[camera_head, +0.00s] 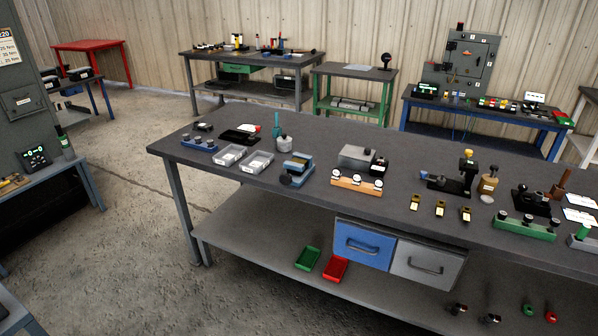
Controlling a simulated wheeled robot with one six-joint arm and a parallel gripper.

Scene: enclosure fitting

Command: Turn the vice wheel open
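A small blue block-shaped device (296,167) that looks like a vice stands on the near dark workbench (330,133), left of the middle. A dark round part (287,180) at its front left may be its wheel. A light yellowish strip shows along its top. It is too small in the view to tell whether its jaws are open or shut. My gripper is not in view.
White trays (259,162) stand left of the blue device, and an orange block (357,184) with round dials stands to its right. A grey jar (284,144) is behind it. Blue and grey drawers (364,245) hang under the bench. The floor (140,235) at left is open.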

